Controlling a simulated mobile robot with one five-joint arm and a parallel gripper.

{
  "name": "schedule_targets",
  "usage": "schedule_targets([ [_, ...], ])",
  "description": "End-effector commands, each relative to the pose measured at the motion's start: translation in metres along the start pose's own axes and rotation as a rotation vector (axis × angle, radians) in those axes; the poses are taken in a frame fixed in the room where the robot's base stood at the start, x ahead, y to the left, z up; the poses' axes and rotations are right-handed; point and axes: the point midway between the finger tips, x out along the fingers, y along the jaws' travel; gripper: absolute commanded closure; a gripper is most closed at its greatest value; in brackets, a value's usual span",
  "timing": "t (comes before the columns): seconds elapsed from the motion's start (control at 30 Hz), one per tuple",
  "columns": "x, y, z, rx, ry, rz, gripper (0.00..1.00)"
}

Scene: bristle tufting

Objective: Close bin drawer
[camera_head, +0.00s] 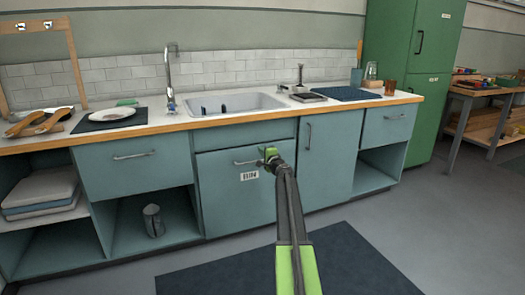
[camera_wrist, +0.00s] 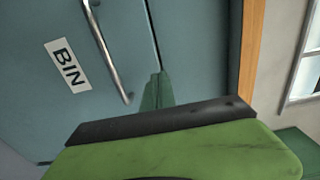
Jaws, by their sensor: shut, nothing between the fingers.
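The bin drawer is a blue-green front (camera_head: 235,198) under the sink, with a white BIN label (camera_head: 249,176) and a horizontal metal bar handle (camera_head: 245,162). It looks about flush with the cabinet; I cannot tell whether a small gap is left. My gripper (camera_head: 271,154) is shut and empty, at the drawer's upper right by the handle's right end. In the wrist view my gripper (camera_wrist: 157,106) is in front of the drawer front (camera_wrist: 40,105), with the handle (camera_wrist: 104,45) and label (camera_wrist: 68,66) beside it. Contact with the front cannot be made out.
The counter (camera_head: 150,125) with the sink (camera_head: 238,104) runs above the drawer. A cabinet door (camera_head: 330,158) with a vertical handle is on the right; an open shelf with a grey can (camera_head: 153,220) is on the left. A dark mat (camera_head: 365,265) lies on the floor.

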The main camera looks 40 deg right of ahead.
Motion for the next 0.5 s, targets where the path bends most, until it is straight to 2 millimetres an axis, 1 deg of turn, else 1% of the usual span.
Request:
schedule_targets([
  [0.03, -0.019, 0.0, 0.002, -0.001, 0.001, 0.0, 1.0],
  [0.1, -0.041, 0.0, 0.002, -0.002, 0.002, 0.0, 1.0],
  [0.2, -0.067, 0.001, 0.001, -0.002, 0.002, 0.001, 1.0],
  [0.33, -0.091, 0.001, 0.0, -0.003, 0.003, 0.001, 1.0],
  [0.4, -0.1, 0.001, -0.001, -0.003, 0.002, 0.001, 1.0],
  [0.5, -0.106, 0.001, -0.001, -0.003, 0.002, 0.001, 1.0],
])
